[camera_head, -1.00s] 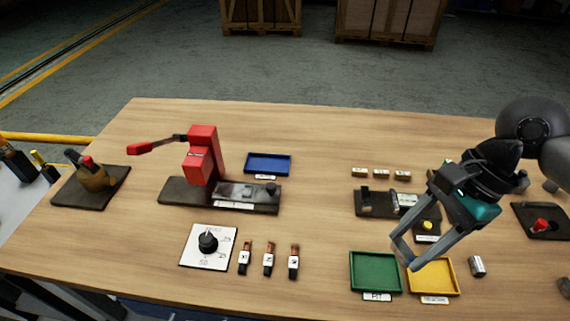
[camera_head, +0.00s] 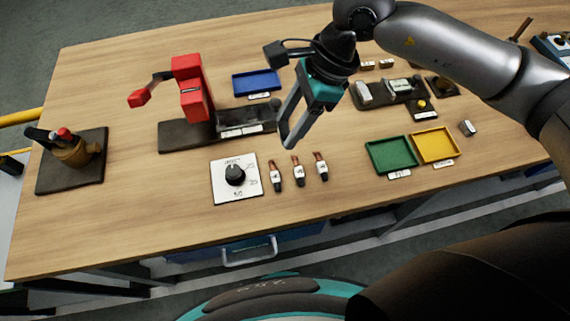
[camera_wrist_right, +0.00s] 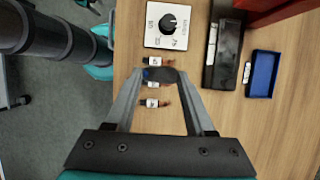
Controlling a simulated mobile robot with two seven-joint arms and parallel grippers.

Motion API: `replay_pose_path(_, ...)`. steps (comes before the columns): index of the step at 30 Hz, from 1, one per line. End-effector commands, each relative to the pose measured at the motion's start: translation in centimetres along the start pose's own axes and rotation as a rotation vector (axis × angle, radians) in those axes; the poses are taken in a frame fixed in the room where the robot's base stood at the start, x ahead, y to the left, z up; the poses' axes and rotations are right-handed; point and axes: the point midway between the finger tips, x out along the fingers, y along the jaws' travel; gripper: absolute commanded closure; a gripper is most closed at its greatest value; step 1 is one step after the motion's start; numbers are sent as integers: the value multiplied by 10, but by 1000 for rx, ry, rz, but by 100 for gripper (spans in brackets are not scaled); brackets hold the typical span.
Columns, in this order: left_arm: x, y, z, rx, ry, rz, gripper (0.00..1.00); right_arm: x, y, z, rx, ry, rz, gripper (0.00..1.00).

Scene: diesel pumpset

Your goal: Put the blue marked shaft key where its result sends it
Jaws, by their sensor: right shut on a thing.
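My right gripper (camera_head: 290,142) is over the table, above the area between the red press and the three tagged pieces. In the right wrist view its fingers (camera_wrist_right: 161,76) are shut on a small dark grey piece with a blue mark at its left end, the shaft key (camera_wrist_right: 165,75). The key is not clearly visible in the head view. The green tray (camera_head: 392,155) and the yellow tray (camera_head: 435,146) sit side by side at the right, both empty. The blue tray (camera_head: 256,83) is behind the press base, also empty. My left gripper is not in view.
The red press (camera_head: 192,90) stands on a dark base at left. A white dial card (camera_head: 236,178) and three tagged pieces (camera_head: 298,172) lie at the front. A dark fixture (camera_head: 392,92) is at the back right. A grey cylinder (camera_head: 468,128) stands beside the yellow tray.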

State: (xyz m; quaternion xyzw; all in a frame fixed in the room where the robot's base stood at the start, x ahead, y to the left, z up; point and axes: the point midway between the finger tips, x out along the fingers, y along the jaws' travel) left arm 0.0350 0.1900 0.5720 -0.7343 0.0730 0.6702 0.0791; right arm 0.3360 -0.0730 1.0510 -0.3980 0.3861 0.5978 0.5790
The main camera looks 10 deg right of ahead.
Motion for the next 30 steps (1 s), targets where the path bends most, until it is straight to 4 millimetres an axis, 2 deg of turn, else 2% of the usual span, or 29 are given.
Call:
replay_pose_path(1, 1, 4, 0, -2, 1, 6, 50, 15, 2, -6, 3, 1, 6, 100)
replay_pose_path(3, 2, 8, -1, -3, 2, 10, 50, 33, 1, -14, 3, 0, 5, 100)
replay_pose_path(10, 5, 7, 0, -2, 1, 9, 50, 84, 1, -35, 1, 0, 4, 100)
replay_pose_path(17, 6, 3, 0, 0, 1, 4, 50, 105, 0, -43, -3, -1, 1, 100)
replay_pose_path(24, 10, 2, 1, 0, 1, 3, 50, 137, 0, -56, -1, -1, 2, 100)
replay_pose_path(30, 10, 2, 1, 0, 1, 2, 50, 142, 0, -59, -4, -1, 0, 100)
